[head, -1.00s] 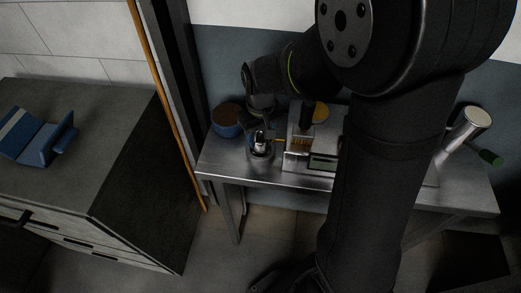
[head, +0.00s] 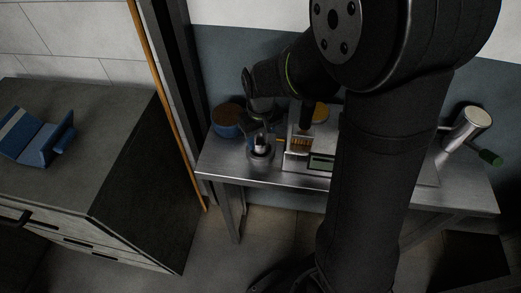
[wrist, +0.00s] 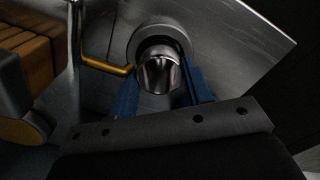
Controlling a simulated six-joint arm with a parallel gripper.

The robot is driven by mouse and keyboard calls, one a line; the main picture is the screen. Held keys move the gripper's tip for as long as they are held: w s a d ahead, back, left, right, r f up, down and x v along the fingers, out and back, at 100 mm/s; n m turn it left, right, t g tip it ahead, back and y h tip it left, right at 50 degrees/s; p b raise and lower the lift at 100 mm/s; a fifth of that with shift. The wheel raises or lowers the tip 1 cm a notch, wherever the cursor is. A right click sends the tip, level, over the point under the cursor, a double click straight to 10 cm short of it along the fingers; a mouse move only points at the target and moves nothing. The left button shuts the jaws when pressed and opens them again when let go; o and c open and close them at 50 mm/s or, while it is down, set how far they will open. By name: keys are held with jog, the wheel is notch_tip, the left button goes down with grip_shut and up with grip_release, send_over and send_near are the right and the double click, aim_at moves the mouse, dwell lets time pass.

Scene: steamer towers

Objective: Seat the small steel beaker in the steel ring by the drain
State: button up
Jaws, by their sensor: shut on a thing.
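The small steel beaker (wrist: 158,73) is between the blue fingers of my gripper (wrist: 160,88) in the wrist view, and the gripper is shut on it. In the head view the beaker (head: 260,144) shows as a small bright shape below my gripper (head: 262,136). The steel ring (wrist: 136,43) surrounds the beaker's far side in the wrist view. In the head view the ring (head: 261,158) sits on the steel table, directly under the beaker. How deep the beaker is in the ring I cannot tell.
A blue bowl with brown contents (head: 227,122) stands left of the ring. A device with a small display (head: 321,162) stands to the right. A yellow bent handle (wrist: 108,66) is close to my gripper. The steel table's left front edge (head: 205,172) is near.

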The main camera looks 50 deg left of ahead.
aim_at(261, 140)
jog(key=shift+f, duration=0.55)
dwell(0.4)
jog(key=o, duration=1.5)
jog(key=shift+r, duration=0.15)
notch_tip(261, 140, up, 17)
jog(key=shift+r, duration=0.1)
